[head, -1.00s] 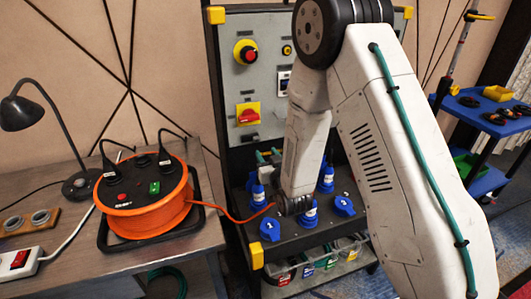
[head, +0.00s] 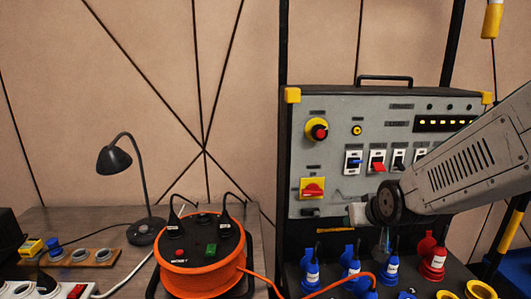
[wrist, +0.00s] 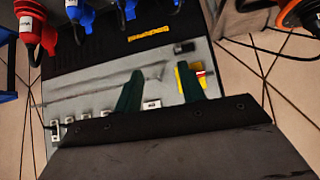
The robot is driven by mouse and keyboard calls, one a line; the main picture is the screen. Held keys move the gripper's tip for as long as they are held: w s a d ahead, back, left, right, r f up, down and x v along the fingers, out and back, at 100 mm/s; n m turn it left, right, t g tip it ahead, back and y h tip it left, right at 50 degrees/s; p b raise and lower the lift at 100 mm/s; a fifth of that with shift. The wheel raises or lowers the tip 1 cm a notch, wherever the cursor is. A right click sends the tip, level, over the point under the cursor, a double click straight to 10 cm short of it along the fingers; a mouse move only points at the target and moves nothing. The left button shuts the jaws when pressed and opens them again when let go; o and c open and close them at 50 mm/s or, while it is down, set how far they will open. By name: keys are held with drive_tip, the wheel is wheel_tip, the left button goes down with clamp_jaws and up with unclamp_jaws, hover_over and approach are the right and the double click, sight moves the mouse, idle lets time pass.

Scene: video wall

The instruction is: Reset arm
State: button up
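My arm comes in from the right in the head view, in front of the grey control panel (head: 350,135). Its end points left, level with the panel's lower part and above the blue plugs (head: 350,263). My gripper (wrist: 160,87) shows in the wrist view as two dark green fingers set apart, with nothing between them. The panel (wrist: 80,88) lies behind the fingers there, appearing inverted. The fingertips are small and unclear in the head view.
An orange cable reel (head: 200,255) sits on the bench at left, with a black desk lamp (head: 140,185) behind it. Its orange cable runs to the blue plugs. A red plug (head: 433,260) stands at right.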

drive_tip(key=s+d+r+g, duration=0.1)
drive_tip(key=s+r+g, duration=0.2)
drive_tip(key=s, duration=1.1)
drive_tip(key=s+d+r+g, duration=0.2)
drive_tip(key=s+r+g, duration=0.2)
drive_tip(key=s, duration=1.1)
drive_tip(key=shift+r+g+h, duration=0.15)
drive_tip(key=shift+g+h, duration=0.15)
drive_tip(key=shift+s+d, duration=0.1)
